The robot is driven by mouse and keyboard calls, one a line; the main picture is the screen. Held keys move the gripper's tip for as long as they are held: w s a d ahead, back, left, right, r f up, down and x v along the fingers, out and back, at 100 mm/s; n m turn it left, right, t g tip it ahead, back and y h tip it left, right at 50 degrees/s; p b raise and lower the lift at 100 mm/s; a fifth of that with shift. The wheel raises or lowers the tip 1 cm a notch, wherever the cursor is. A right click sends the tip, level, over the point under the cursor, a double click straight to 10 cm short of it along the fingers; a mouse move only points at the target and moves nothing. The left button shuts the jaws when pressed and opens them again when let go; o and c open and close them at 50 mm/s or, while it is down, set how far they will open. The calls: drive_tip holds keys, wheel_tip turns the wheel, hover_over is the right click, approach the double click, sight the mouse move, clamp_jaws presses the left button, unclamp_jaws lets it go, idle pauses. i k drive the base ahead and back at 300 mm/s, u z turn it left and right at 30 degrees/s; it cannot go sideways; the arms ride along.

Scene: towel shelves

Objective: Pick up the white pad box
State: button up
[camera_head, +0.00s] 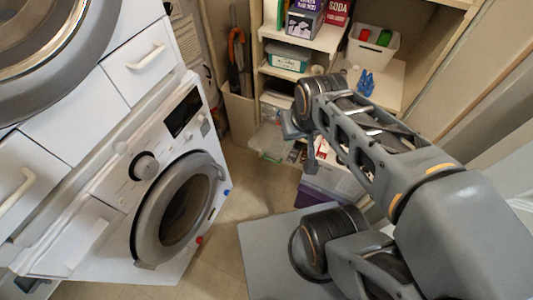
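I cannot tell for sure which item is the white pad box. A white box-like item (338,178) shows low down, partly hidden behind my arm. My gripper (297,139) is in front of the lower shelves, below and apart from the green-fronted box. Its fingers are small and seen from behind, so I cannot tell if they are open or hold anything.
A purple box (304,20) and a red soda box (338,11) stand on the upper shelf. A white bin (373,48) holds red and green items. Blue bottles (366,83) stand below it. A white washing machine (150,190) fills the left; floor (228,225) shows between.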

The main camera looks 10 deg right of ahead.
sight(322, 151)
drive_tip(key=z, duration=0.05)
drive_tip(key=k, duration=0.5)
drive_tip(key=u, duration=0.7)
drive_tip(key=i, duration=0.8)
drive_tip(key=u, duration=0.05)
drive_tip(key=k, duration=0.75)
drive_tip(key=z, duration=0.05)
